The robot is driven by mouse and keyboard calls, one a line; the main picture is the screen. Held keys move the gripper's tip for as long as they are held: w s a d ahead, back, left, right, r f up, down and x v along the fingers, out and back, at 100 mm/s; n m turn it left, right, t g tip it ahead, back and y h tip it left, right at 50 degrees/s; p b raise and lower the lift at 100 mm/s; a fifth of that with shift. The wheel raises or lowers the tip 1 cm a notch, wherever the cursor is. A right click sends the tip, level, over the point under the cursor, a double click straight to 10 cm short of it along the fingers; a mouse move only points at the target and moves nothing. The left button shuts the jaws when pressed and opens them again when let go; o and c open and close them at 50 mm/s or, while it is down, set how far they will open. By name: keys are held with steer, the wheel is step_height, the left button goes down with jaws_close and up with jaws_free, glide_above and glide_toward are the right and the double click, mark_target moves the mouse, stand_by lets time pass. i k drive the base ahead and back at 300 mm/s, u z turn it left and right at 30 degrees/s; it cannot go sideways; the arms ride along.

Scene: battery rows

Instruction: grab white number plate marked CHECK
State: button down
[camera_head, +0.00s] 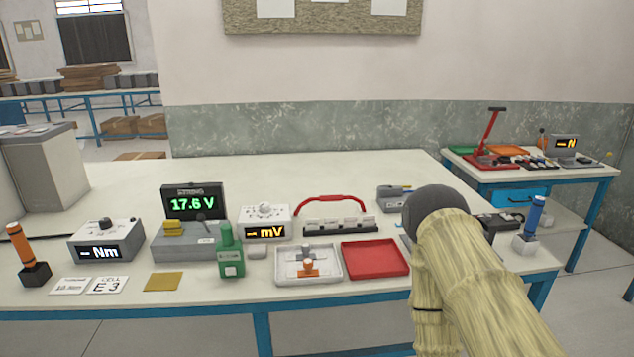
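Two white plates lie flat side by side near the front left edge of the workbench. The right white plate (107,285) reads "CELL E 3". The left white plate (70,286) has small dark print that I cannot read clearly. I cannot make out the word CHECK on either plate. My arm, in a pale straw-coloured sleeve with a dark rounded part, reaches in from the lower right, far to the right of the plates. My gripper's fingers do not show.
An orange-handled tool (24,256) stands left of the plates, and an Nm meter (105,241) stands behind them. A yellow-brown square (163,281) and a green bottle (230,254) are to their right. A white tray (284,277) and red tray (376,260) sit mid-bench (205,298).

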mark_target(347, 221)
steer(key=z, duration=2.25)
steer(key=i, duration=1.15)
steer(key=u, duration=2.1)
